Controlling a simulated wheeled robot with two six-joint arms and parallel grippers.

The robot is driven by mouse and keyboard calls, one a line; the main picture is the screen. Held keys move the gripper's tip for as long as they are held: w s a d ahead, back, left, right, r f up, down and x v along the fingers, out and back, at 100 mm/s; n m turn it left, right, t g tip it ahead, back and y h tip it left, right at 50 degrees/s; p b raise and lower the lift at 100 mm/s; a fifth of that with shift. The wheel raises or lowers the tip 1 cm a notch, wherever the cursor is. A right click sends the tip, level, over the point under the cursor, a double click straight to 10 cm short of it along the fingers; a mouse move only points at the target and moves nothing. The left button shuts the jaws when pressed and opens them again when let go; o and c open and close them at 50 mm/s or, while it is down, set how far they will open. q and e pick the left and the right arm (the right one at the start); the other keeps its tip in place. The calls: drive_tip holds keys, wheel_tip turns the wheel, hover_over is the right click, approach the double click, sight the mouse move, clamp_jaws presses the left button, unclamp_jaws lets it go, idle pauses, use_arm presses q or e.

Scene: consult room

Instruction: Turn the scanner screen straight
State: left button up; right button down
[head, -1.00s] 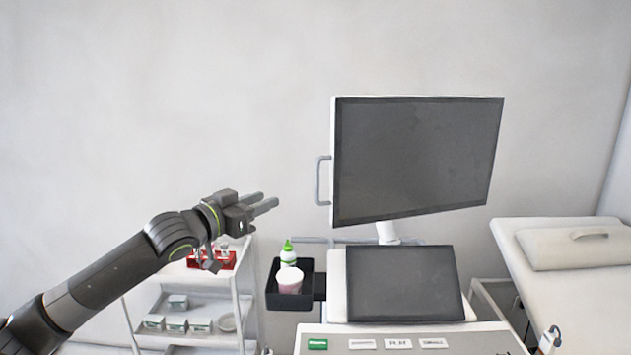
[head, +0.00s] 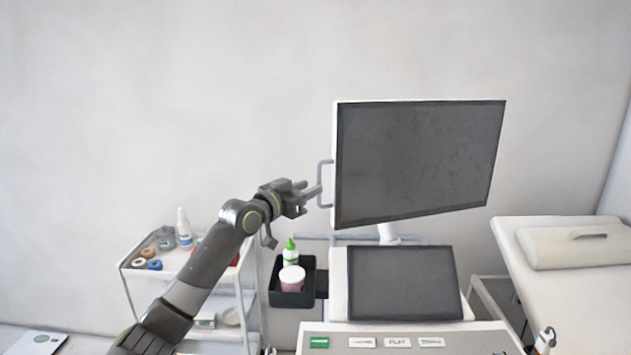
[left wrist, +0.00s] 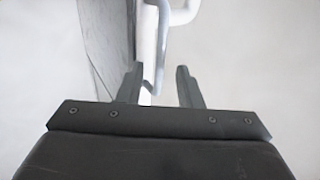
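The scanner screen (head: 418,160) is a large dark panel with a white edge, turned at an angle on its white stalk above the scanner console. A grey handle (head: 325,183) stands out from its left edge. My left gripper (head: 312,190) is right at this handle, with its fingers pointing to it. In the left wrist view the two fingers (left wrist: 161,85) are apart, and the handle (left wrist: 163,45) runs down into the space between them, nearer the left finger. Whether they touch it I cannot tell. My right gripper is not in view.
Below the screen is a smaller dark panel (head: 404,284) on the console. A black bin (head: 292,299) with a green-capped bottle and a pink cup hangs at its left. A white trolley (head: 172,262) stands behind my left arm. A couch (head: 590,280) is at the right.

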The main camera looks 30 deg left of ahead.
use_arm(q)
drive_tip(key=shift+p+x, duration=0.35)
drive_tip(key=shift+x, duration=1.45)
clamp_jaws()
